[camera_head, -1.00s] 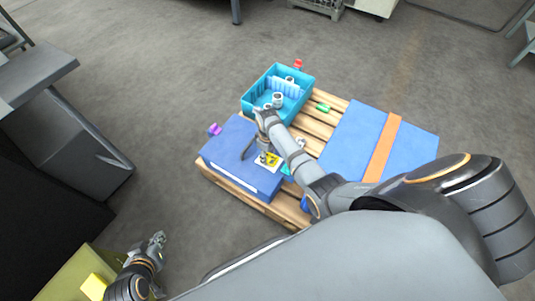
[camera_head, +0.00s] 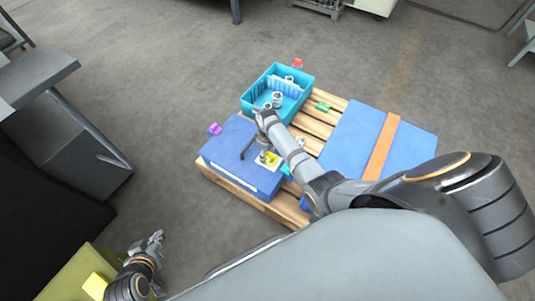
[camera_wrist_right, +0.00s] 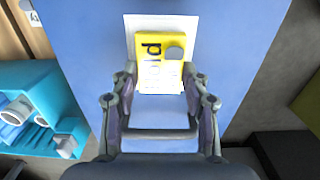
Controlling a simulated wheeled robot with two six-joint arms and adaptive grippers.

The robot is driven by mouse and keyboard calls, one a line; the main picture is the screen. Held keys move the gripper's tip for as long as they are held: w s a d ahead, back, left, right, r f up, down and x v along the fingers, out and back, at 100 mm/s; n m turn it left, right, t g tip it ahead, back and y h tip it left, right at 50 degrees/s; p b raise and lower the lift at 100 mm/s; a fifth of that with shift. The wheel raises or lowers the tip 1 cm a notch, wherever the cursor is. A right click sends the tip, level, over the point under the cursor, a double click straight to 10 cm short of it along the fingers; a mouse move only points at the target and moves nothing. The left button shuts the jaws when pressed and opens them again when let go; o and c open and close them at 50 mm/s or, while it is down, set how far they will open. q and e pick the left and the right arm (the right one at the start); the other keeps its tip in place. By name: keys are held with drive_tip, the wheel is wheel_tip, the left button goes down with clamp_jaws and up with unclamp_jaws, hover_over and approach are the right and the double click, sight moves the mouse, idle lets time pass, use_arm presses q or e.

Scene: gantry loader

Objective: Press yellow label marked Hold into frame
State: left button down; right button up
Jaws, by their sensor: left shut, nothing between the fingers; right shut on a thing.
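The yellow label (camera_wrist_right: 160,60) has dark lettering, partly readable, and a grey round spot. My right gripper (camera_wrist_right: 160,82) is shut on its near edge, with one finger at each side. The label lies over or just above a white rectangular frame (camera_wrist_right: 133,24) on a blue box; I cannot tell whether they touch. The frame's left and top parts show beyond the label. In the head view, the label (camera_head: 272,158) is at the right gripper (camera_head: 263,157), on the blue box top. My left gripper (camera_head: 156,240) is shut and empty at lower left, away from the pallet.
The blue box (camera_head: 228,150) stands on a wooden pallet (camera_head: 312,125). A teal bin (camera_head: 249,105) with grey-white parts is behind it. A blue box with an orange stripe (camera_head: 383,145) is at right. A purple piece (camera_head: 214,129) lies on the near box.

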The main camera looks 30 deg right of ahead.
drive_tip(key=shift+p, duration=0.35)
idle(0.6)
drive_tip(key=shift+f, duration=0.4)
drive_tip(key=o, duration=1.1)
drive_tip(key=shift+o, duration=0.6)
drive_tip(key=o, duration=0.4)
